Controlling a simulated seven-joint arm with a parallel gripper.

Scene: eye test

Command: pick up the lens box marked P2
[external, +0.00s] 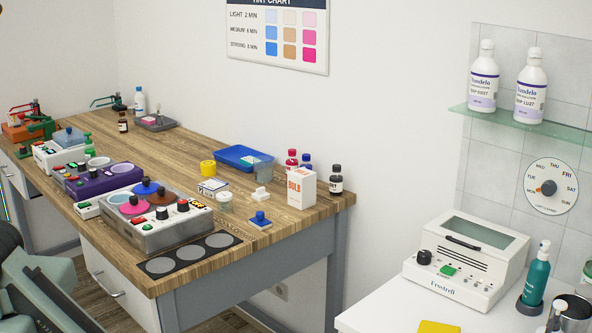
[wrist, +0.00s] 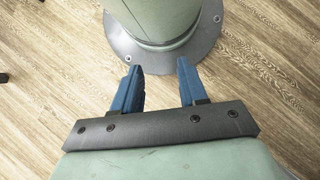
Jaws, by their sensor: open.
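I cannot make out a P2 mark in either view. A small white box (external: 213,186) with dark print lies on the wooden bench, behind the grey tint unit; its marking is too small to read, so I cannot tell whether it is the lens box. My gripper (wrist: 158,77) shows in the wrist view with its two blue fingers apart and nothing between them. It is over the wood floor, close to my own round base, away from the bench top. In the external view only parts of my arm show at the lower left; the fingers are not seen there.
The bench (external: 190,150) holds a grey unit (external: 157,240) with coloured lids, a purple unit (external: 103,180), a blue tray (external: 243,157), a yellow roll (external: 208,168), a BULB carton (external: 302,188) and bottles. A white machine (external: 466,262) stands on the right counter.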

